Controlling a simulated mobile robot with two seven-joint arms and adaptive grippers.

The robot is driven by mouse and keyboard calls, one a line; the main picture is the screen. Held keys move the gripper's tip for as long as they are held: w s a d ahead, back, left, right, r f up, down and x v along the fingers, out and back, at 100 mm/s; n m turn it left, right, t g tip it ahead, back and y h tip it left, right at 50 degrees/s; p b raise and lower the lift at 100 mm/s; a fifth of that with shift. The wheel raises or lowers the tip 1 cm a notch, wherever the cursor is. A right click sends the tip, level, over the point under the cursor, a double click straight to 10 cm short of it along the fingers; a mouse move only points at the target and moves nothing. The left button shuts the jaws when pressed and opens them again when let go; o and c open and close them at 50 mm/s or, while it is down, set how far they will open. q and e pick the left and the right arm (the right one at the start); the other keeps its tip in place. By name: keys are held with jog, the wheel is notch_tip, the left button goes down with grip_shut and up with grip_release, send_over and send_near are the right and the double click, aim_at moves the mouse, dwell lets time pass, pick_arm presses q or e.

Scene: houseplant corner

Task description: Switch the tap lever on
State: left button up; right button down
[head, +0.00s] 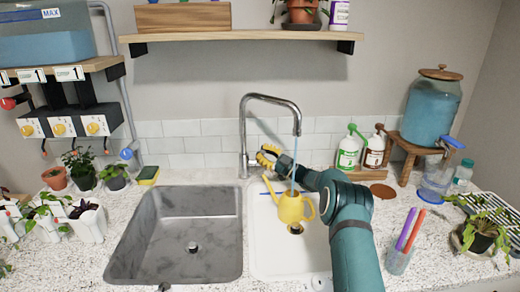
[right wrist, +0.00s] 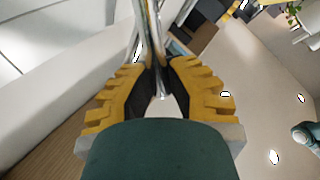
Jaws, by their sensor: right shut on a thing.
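The chrome tap (head: 244,130) rises behind the sinks, and its spout arches to the right. A thin blue stream (head: 295,160) runs down from the spout towards a yellow watering can (head: 290,209) in the white basin. My right gripper (head: 267,156) reaches in from the right, beside the tap's lower body at lever height. Its yellow fingers hide most of the lever. In the right wrist view, the fingers (right wrist: 162,88) are closed around a slim shiny metal part, which appears to be the tap lever. My left gripper is out of view.
The grey sink (head: 130,250) is empty, left of the white basin (head: 262,262). Soap bottles (head: 348,152) and a blue water dispenser (head: 432,108) stand at the back right. A cup of pens (head: 398,260) is right of my arm. A wooden shelf (head: 240,37) hangs above the tap.

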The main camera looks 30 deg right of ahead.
jog(key=shift+s+f, duration=0.1)
jog(key=shift+f, duration=0.1)
dwell(0.3)
jog(key=c, duration=0.9)
grip_release()
jog(key=shift+c, duration=0.2)
jog(key=v, duration=0.7)
jog(key=shift+s+d, duration=0.2)
jog(key=shift+s, duration=0.05)
